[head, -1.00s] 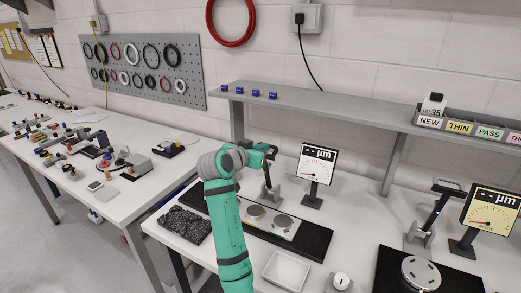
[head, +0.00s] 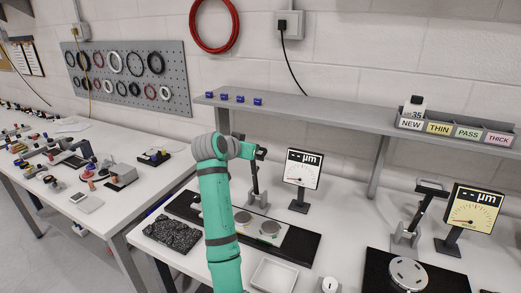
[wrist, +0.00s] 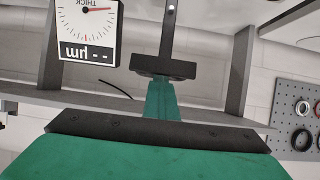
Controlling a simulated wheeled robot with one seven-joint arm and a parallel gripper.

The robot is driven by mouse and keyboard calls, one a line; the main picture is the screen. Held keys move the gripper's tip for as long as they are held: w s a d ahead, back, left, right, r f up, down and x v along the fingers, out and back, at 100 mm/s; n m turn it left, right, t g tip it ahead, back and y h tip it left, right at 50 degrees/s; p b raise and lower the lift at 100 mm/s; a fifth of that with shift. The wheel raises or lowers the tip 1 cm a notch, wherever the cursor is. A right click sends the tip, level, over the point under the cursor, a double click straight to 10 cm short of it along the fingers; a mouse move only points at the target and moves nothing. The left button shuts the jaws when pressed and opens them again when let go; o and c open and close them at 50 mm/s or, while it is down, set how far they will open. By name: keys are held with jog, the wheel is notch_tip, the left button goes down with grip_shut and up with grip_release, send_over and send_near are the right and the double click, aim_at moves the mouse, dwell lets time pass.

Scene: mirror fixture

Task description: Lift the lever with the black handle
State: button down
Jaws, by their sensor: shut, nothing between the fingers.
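The near lever (head: 256,186) stands upright on a grey base beside a white dial gauge (head: 302,169). In the wrist view its black handle (wrist: 163,67) is a crosswise dark bar at the end of a metal arm. My gripper (head: 261,153) is at the top of this lever. In the wrist view its green shut fingers (wrist: 161,100) reach to the handle with nothing held between them. I cannot tell whether they touch it. In the head view my gripper largely hides this handle. A second lever (head: 422,208) with a black handle stands at the right, beside a yellowish gauge (head: 471,208).
A grey shelf (head: 340,115) with blue blocks and labelled bins runs behind the levers. On the bench are a black plate with round pads (head: 298,243), a white tray (head: 273,276) and a round fixture (head: 409,273). A side table (head: 105,205) with small parts stands left.

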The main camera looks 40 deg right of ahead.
jog(key=shift+d, duration=0.2)
jog(key=v, duration=1.4)
jog(key=shift+a, duration=0.2)
jog(key=shift+f, duration=0.15)
